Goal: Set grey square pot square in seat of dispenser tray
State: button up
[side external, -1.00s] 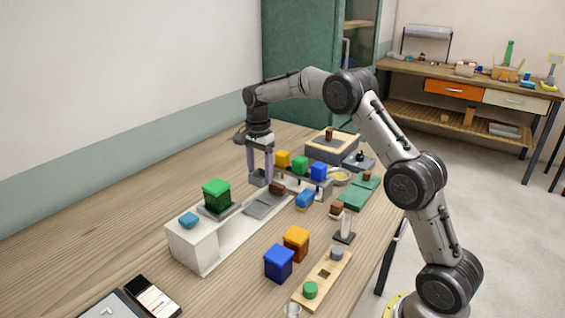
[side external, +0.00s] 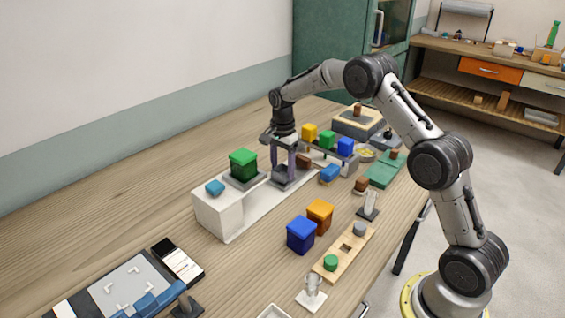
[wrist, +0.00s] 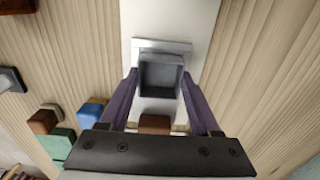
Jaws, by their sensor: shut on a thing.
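The grey square pot (wrist: 160,76) is open-topped and empty in the wrist view. My gripper (wrist: 160,98) is shut on it, a purple finger on each side. In the side view my gripper (side external: 283,170) holds the pot (side external: 281,173) over the grey square seat (side external: 290,184) of the white dispenser tray (side external: 232,208). The seat's rim (wrist: 163,44) shows beyond the pot in the wrist view. The pot looks roughly square with it. The fingers hide the pot's base, so I cannot tell whether it rests fully in the seat.
A rack (side external: 335,154) with yellow, green and blue pots stands close behind. Blue (side external: 301,235) and orange pots (side external: 320,215) stand in front.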

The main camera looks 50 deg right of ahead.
jog(key=shift+f, duration=0.3)
jog(key=o, duration=1.5)
jog(key=shift+c, duration=0.2)
jog(key=shift+r, duration=0.1)
